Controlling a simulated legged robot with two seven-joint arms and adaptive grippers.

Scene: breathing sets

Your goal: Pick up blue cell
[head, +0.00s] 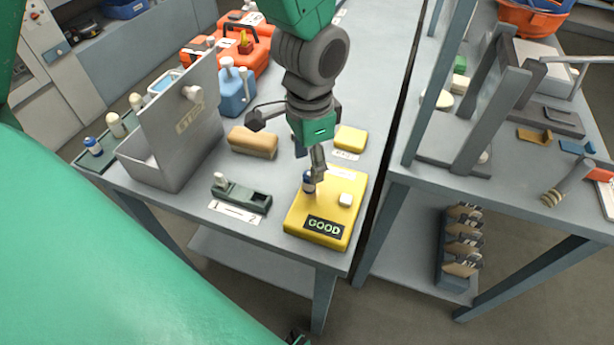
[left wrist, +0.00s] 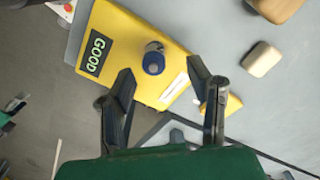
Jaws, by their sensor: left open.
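A blue cell (head: 308,184) with a light-coloured end stands upright on the yellow tester (head: 346,215), whose display reads GOOD. In the left wrist view the cell (left wrist: 153,60) is seen nearly end-on, showing a blue cap, and lies between and just beyond the fingertips. My left gripper (head: 311,165) is over the tester, very close to the cell. In the left wrist view the left gripper (left wrist: 161,74) is open, with a finger on each side and nothing between them clearly held. Another blue cell (head: 93,146) stands in the tray at the far left.
A green holder (head: 241,196) marked 1 and 2 stands left of the tester. A brown block (head: 252,142), a yellow block (head: 350,138) and a grey upright panel (head: 180,115) are close by. The table's front edge is just before the tester.

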